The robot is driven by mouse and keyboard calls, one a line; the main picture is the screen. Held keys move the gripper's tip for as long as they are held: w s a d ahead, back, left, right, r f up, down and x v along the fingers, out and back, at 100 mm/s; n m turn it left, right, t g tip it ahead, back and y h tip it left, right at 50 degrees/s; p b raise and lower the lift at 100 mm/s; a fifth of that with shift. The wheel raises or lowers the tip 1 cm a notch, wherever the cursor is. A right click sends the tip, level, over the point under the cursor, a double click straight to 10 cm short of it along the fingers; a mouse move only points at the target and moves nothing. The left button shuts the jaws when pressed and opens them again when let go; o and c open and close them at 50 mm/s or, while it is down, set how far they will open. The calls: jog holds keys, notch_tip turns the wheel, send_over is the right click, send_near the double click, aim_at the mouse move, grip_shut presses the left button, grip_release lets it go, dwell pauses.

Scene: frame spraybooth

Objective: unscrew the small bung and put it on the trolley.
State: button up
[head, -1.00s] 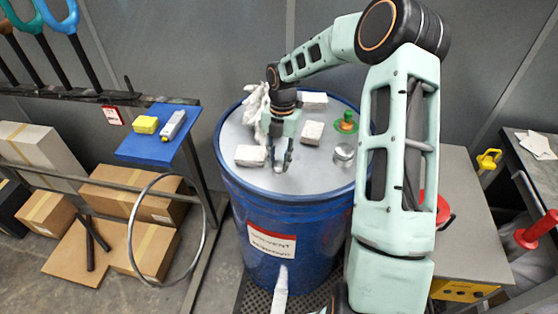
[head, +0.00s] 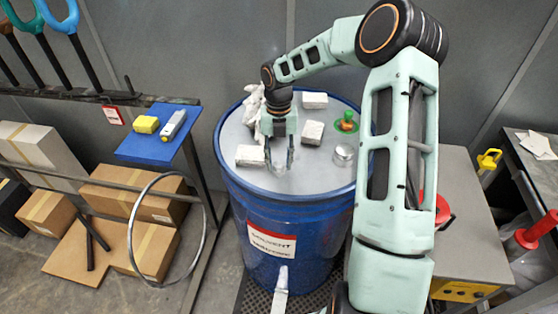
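The blue drum (head: 262,208) stands upright with a grey lid (head: 310,172). My gripper (head: 279,167) points down over the near left part of the lid, its two fingers apart. A small pale shape, possibly the small bung, shows faintly between and below the fingertips; I cannot make out its outline or whether the fingers touch it. A larger silver cap (head: 344,154) sits on the right of the lid. A grey-topped unit (head: 470,215), which may be the trolley, stands right of the drum, partly behind my arm.
Pale blocks (head: 250,155), a white cloth (head: 252,108) and a green-and-orange fitting (head: 346,122) sit on the lid. Left is a blue shelf (head: 150,147) with a yellow block. A dark bench (head: 530,165) stands far right. The grey unit's visible top is mostly clear.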

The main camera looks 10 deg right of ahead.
jog(key=m, duration=0.3)
jog(key=m+b, duration=0.1)
jog(key=m, duration=0.3)
jog(key=shift+y, duration=0.4)
jog(key=m+t+b, duration=0.1)
jog(key=m, duration=0.6)
jog(key=shift+b, duration=0.4)
jog(key=m+b, duration=0.1)
jog(key=m, duration=0.3)
jog(key=shift+t, duration=0.3)
jog(key=m+b, duration=0.2)
jog(key=m, duration=0.1)
jog(key=shift+s+f, duration=0.1)
jog(key=shift+m+t, duration=0.3)
jog(key=shift+m, duration=0.7)
jog(key=shift+m+b, duration=0.8)
jog(key=shift+m, duration=1.4)
